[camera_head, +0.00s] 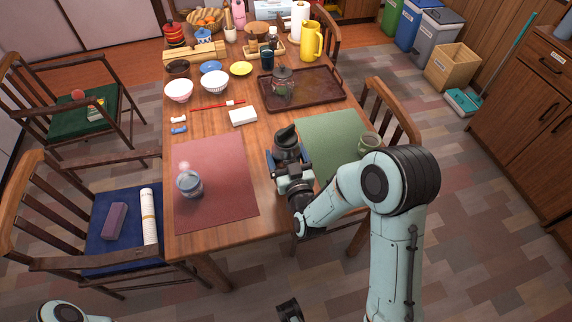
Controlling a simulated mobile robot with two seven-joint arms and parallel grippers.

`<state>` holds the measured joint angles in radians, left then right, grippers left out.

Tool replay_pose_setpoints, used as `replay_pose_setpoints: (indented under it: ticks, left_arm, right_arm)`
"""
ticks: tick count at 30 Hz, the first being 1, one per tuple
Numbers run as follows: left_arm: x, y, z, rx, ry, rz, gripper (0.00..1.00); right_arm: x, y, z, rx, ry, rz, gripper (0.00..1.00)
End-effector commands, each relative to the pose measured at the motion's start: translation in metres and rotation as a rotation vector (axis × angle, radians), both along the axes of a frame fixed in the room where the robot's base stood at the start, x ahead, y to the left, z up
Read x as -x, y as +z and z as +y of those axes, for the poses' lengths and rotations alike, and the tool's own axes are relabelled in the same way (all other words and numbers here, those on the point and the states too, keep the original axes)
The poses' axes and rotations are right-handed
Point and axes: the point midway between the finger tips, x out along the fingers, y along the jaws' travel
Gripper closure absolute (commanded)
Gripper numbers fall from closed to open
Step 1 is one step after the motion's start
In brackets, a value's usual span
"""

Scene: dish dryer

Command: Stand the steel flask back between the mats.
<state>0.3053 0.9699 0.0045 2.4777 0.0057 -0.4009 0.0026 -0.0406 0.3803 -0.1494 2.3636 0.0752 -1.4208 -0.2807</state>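The steel flask (287,139) shows its dark lid and upper body, roughly upright over the strip of table between the red mat (222,213) and the green mat (327,131). My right gripper (288,159) has its fingers on both sides of the flask and appears shut on it. The gripper hides the flask's lower part, so I cannot tell whether its base touches the table. A dark part at the bottom edge looks like my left gripper (289,311); it is cut off and its fingers cannot be made out.
A white box (243,116) and a brown tray (310,100) lie behind. Chairs flank the table (183,247).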

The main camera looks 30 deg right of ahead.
Motion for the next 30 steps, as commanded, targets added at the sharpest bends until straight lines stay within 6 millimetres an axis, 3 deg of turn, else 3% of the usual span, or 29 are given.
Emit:
replay_pose_setpoints:
  ticks: [10,24,25,26,30]
  left_arm:
    - [-0.002,-0.005,0.000,-0.001,0.002,-0.008,0.13]
    - [-0.003,-0.009,0.000,-0.002,0.003,-0.014,0.13]
    - [-0.004,-0.009,0.000,-0.003,0.004,-0.015,0.13]
    - [-0.004,-0.008,0.000,-0.003,0.004,-0.015,0.13]
    - [-0.004,-0.008,0.000,-0.002,0.003,-0.014,0.13]
  right_arm:
    - [0.000,-0.036,0.000,0.001,0.001,-0.004,0.93]
    - [0.000,-0.042,0.000,0.001,0.001,-0.007,0.93]
    - [0.000,-0.044,0.000,0.000,0.001,-0.001,0.11]
    - [0.000,-0.044,0.000,0.000,0.001,-0.001,0.01]
    - [0.000,-0.043,0.000,0.000,0.001,-0.001,0.00]
